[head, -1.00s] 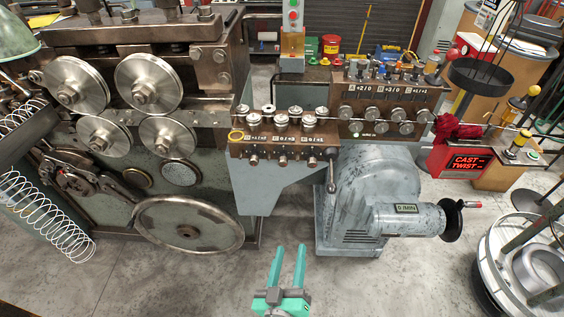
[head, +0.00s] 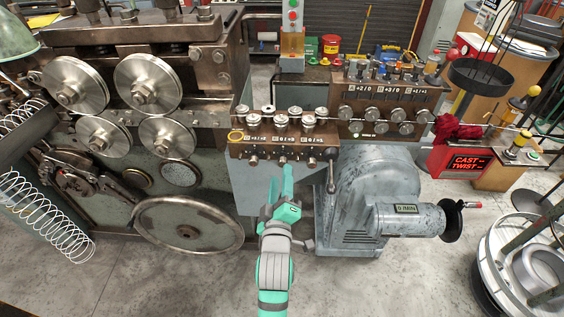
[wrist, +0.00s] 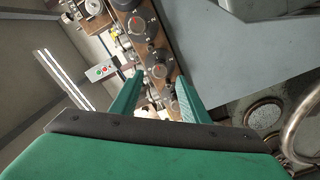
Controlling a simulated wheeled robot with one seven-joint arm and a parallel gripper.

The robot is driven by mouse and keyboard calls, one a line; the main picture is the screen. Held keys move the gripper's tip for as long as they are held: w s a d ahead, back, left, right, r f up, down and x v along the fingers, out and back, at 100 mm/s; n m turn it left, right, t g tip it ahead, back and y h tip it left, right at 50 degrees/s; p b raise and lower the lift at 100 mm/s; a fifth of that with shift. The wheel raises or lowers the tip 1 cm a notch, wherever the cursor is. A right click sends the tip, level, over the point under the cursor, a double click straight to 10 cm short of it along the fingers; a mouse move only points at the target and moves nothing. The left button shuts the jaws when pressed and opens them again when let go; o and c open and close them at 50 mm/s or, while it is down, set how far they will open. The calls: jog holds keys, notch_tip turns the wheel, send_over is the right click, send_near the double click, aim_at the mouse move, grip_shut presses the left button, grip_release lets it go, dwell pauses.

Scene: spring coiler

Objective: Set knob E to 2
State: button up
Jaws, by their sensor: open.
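My gripper (head: 286,174) is raised in front of the brown roller block (head: 240,148), just below its front edge in the head view. Its two green fingers are open with nothing between them. A row of small dark knobs (head: 284,160) runs along the block's lower front edge, under small numbered labels. In the wrist view the open fingers (wrist: 160,88) point toward a brown strip with several dark round knobs (wrist: 158,70). One knob shows between the fingertips, apart from both as far as I can tell. No letter is legible, so I cannot tell which knob is E.
A ball-ended lever (head: 331,184) hangs just right of my gripper. The grey-blue housing with its handwheel (head: 453,220) stands at the right. A large wheel (head: 188,226) is at the left. A second brown block (head: 345,102) has more rollers. The floor in front is clear.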

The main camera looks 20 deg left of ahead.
aim_at(282, 165)
jog(key=shift+x, duration=3.55)
jog(key=shift+c, duration=0.7)
jog(key=c, duration=0.9)
